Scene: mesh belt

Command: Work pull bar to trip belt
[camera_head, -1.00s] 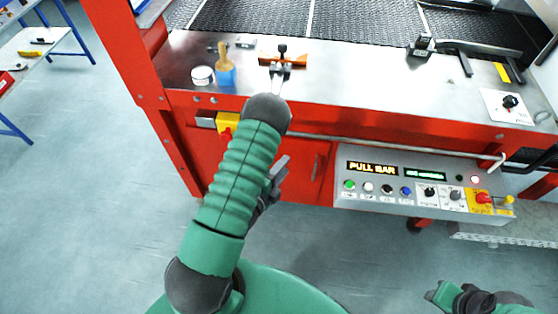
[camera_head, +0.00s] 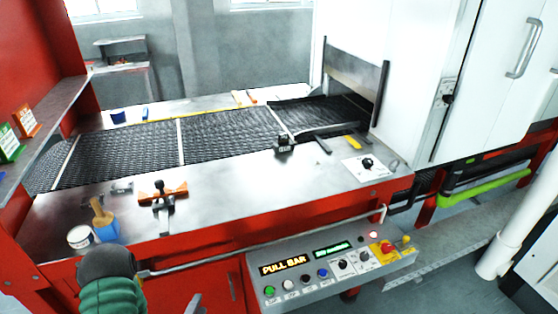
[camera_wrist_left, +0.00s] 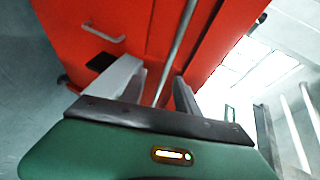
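The pull bar (camera_head: 200,262) is a thin grey rail along the red front of the belt machine, below the steel top. It bends up at its right end. In the left wrist view the bar (camera_wrist_left: 179,50) runs lengthwise in front of the fingers, showing in the gap between them. My left gripper (camera_wrist_left: 153,88) is open, and I see nothing gripped. In the head view only a grey piece of the left gripper (camera_head: 194,304) shows at the bottom edge, below the bar. The dark mesh belt (camera_head: 225,133) lies behind the steel top. My right gripper is out of view.
A blue cup with a brush (camera_head: 106,228), a white tub (camera_head: 80,237) and an orange clamp (camera_head: 163,192) stand on the top. A white cabinet (camera_head: 400,60) rises behind.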

